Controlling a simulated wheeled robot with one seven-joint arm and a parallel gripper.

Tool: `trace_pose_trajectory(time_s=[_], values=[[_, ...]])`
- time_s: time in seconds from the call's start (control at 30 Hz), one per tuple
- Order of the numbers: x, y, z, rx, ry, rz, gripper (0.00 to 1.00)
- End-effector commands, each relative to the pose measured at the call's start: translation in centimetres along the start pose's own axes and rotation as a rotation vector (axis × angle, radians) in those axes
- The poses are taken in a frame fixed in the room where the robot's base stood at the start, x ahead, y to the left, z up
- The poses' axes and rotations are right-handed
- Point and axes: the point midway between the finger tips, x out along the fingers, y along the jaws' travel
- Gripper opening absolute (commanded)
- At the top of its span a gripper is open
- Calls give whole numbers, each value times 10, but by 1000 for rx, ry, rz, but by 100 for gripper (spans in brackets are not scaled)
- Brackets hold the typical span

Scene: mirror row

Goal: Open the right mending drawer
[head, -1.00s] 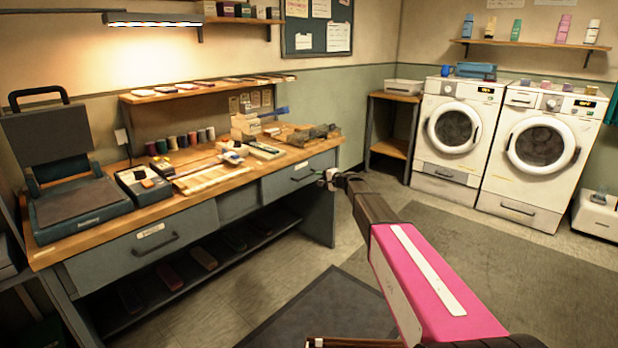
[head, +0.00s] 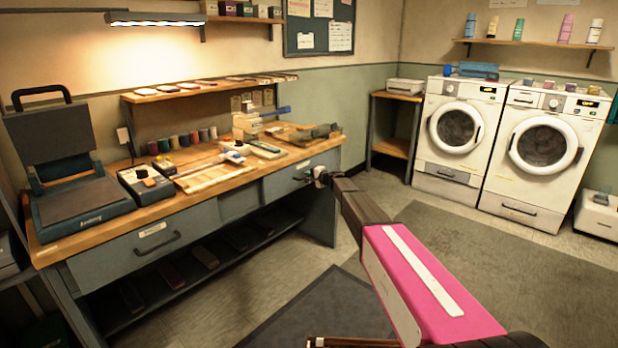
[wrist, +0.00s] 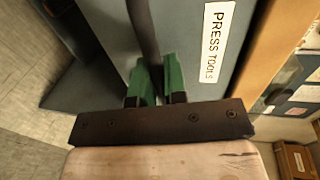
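The workbench's right drawer (head: 285,182) has a grey-blue front and looks closed in the head view. In the wrist view its front (wrist: 185,45) carries a white label reading "PRESS TOOLS". Its dark bar handle (wrist: 144,30) runs down between the green fingertips of my gripper (wrist: 158,84). The fingers are close together, with the bar filling the gap between them. In the head view my gripper (head: 318,178) is at this handle and hides part of it.
A left drawer (head: 135,245) with its own handle and label is closed. The wooden bench top (head: 215,186) above holds tools and boxes. A low shelf (head: 235,252) runs underneath. Open floor (head: 450,245) lies to the right, before two washing machines (head: 540,143).

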Motion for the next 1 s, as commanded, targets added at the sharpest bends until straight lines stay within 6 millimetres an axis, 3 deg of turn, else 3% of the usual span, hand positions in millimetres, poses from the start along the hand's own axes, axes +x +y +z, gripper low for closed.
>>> trace_pose_trajectory(time_s=[0.27,0.47,1.0], values=[[-6,1,0,0,1,1,0],[-33,7,1,0,2,1,0],[-175,36,2,1,3,1,0]])
